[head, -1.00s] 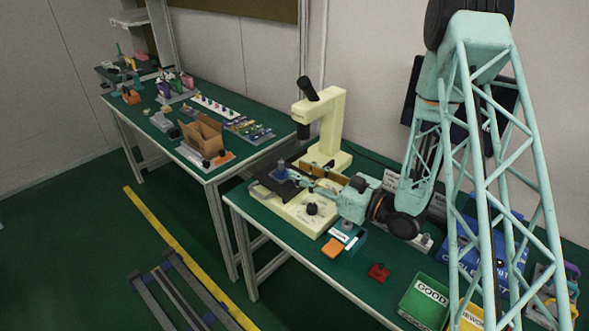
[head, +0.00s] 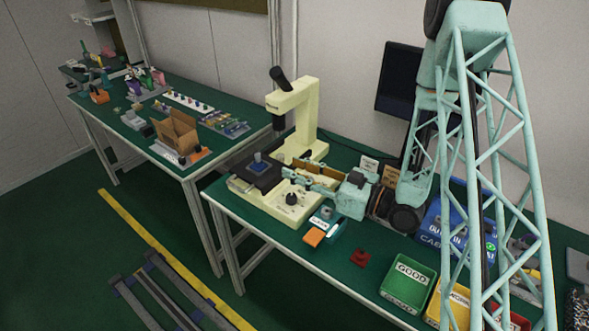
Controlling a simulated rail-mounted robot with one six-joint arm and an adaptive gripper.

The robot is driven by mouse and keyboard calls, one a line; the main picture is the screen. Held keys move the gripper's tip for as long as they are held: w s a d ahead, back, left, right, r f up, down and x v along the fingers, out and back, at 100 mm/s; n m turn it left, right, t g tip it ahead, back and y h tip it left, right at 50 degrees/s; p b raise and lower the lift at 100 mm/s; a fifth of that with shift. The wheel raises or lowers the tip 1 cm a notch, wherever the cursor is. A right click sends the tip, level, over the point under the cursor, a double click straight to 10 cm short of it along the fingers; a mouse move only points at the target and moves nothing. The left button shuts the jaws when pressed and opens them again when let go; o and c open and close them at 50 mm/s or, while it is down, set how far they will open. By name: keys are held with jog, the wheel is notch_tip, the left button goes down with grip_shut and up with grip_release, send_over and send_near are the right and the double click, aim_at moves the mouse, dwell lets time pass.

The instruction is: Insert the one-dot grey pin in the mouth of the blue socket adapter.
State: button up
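A blue piece (head: 260,164), probably the socket adapter, sits on the dark stage (head: 243,182) of the cream microscope. Its mouth is too small to make out. My gripper (head: 291,172) is just right of the blue piece, apart from it, with its fingers pointing left over the microscope base. The fingers are too small to tell whether they are spread or closed, and I see nothing clearly between them. No one-dot grey pin can be made out. A small grey round thing (head: 326,211) stands on a teal, white-labelled block in front of my gripper; I see no dot on it.
The cream microscope (head: 305,115) rises behind the stage. An orange block (head: 313,237), a red piece (head: 360,258) and a green GOOD bin (head: 408,280) stand along the front of the bench. A second bench at left holds an open cardboard box (head: 176,133).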

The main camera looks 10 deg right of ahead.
jog(key=shift+w, duration=0.1)
dwell(0.8)
jog(key=w+d+r+m+g+h, duration=0.1)
jog(key=w+d+r+m+h, duration=0.1)
jog(key=d+r+h, duration=1)
jog(key=s+d+r+m+g+h, duration=0.25)
jog(key=s+d+r+m, duration=0.2)
jog(key=s+r, duration=0.55)
jog(key=s+a+r+m+g, duration=0.1)
jog(key=s, duration=1)
jog(key=s+a+r+m+g, duration=0.1)
jog(key=s+a+r, duration=0.1)
jog(key=s, duration=1)
jog(key=s+a+r+m+g, duration=0.1)
jog(key=s+a+r+m, duration=0.1)
jog(key=s, duration=1)
jog(key=shift+s+r+p, duration=0.2)
jog(key=shift+s+p, duration=0.05)
jog(key=shift+p, duration=0.1)
jog(key=shift+g, duration=0.25)
jog(key=shift+c, duration=0.9)
